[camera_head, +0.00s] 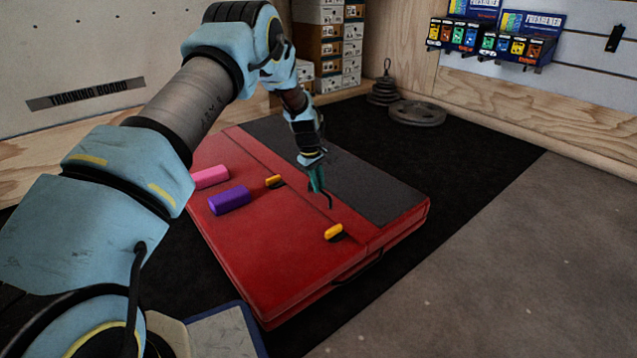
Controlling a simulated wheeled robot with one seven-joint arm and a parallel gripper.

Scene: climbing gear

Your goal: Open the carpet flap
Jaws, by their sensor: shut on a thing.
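A red crash pad (262,255) lies flat on the black mat. The dark grey carpet flap (375,190) lies flat across its right part, with a red strip along its left side. My gripper (322,196) points down at this red strip, near the seam. It is shut, it seems on the flap's edge, but the fingertips are small and dark and the contact is hard to see.
A purple block (229,200) and a pink block (210,177) lie on the pad's left part. Weight plates (417,112) and stacked boxes (330,50) stand at the back. A blue-edged board (220,335) is at the front left. The grey floor on the right is clear.

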